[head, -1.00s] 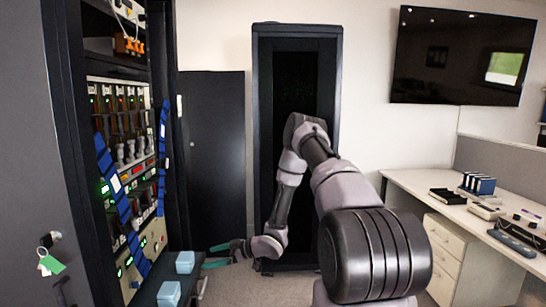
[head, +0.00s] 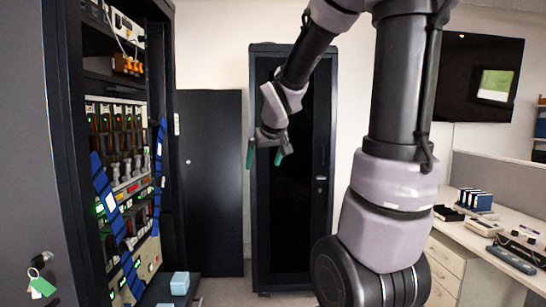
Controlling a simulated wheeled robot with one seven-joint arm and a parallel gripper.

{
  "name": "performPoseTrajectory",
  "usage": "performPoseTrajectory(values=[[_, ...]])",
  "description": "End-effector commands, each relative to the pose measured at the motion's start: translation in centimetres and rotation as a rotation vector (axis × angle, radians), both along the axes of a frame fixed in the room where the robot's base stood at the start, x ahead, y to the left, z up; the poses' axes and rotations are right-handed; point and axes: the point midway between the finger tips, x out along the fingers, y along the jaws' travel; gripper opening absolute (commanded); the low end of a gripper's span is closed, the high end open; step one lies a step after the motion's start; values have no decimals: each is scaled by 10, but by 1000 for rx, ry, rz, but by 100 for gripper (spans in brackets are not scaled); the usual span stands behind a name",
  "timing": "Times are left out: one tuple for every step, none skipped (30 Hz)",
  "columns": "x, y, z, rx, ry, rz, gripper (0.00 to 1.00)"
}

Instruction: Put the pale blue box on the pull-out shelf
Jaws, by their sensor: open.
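A pale blue box (head: 180,283) rests on the dark pull-out shelf (head: 199,281), which juts from the rack at the lower left of the head view. A sliver of a second pale blue box (head: 165,305) shows on the shelf in front of it, mostly cut off by the bottom edge of the picture. My gripper (head: 267,158) hangs well above the shelf and to its right, in front of the dark cabinet. Its green-tipped fingers are spread apart, with nothing between them.
The equipment rack (head: 130,150) with blue cable straps stands at the left, beside a grey door (head: 40,130) with keys. A tall dark cabinet (head: 318,200) is at the back. A desk (head: 490,235) with small items lines the right.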

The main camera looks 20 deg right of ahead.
Motion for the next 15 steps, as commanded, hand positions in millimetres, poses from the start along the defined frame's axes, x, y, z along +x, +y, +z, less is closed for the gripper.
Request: performPoseTrajectory(values=[[-27, 4, 15, 45, 0, -40, 100], [-43, 7, 21, 77, 6, -65, 100], [-63, 11, 27, 121, 17, -93, 100], [-78, 14, 30, 154, 27, -111, 100], [-93, 18, 33, 188, 35, -127, 100], [-111, 24, 37, 231, 46, -146, 100], [-123, 28, 39, 263, 55, -156, 100], [-135, 32, 40, 293, 63, -165, 100], [-149, 37, 42, 330, 74, -174, 100], [-159, 41, 42, 355, 82, -179, 100], [-167, 44, 43, 377, 89, -184, 100], [-175, 47, 44, 402, 97, -187, 100], [-181, 50, 44, 417, 100, -188, 100], [-185, 52, 44, 429, 106, -190, 100], [-189, 54, 44, 441, 110, -190, 100]])
